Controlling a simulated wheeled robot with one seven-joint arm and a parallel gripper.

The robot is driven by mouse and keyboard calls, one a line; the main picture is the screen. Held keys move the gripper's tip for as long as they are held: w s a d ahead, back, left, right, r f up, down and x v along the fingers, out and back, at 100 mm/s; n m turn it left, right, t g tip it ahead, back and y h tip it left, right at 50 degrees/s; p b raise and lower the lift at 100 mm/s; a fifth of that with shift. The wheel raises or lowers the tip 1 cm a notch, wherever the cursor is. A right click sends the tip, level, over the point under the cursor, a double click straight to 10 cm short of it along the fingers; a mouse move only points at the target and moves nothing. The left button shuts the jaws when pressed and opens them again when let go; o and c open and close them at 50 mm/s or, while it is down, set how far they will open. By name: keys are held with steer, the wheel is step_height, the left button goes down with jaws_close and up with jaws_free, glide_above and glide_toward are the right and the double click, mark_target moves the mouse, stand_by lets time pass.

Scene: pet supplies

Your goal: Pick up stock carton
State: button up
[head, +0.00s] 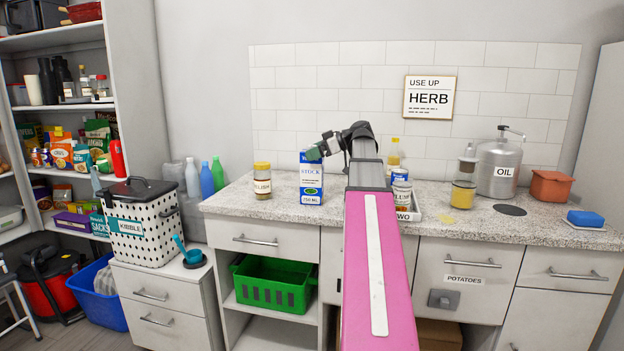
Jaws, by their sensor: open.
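The stock carton (311,188) is a blue and white upright box lettered "STOCK" on the speckled stone counter (265,212), left of my arm. My gripper (314,153) is at the carton's upper part, reaching in from the right, with its jaws open. Part of the carton's top is hidden behind the gripper. I cannot tell whether the fingers touch the carton or stand around it.
A relish jar (262,181) stands left of the carton. Bottles and jars in a tray (408,216) marked "TWO" stand right of it, partly behind my arm. Farther right are a metal oil can (500,168), an orange tub (551,188) and a blue sponge (585,218).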

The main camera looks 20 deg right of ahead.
steer(key=shift+w+a+f, duration=0.2)
steer(key=shift+a, duration=0.1)
jaws_close()
steer(key=shift+r, duration=0.2)
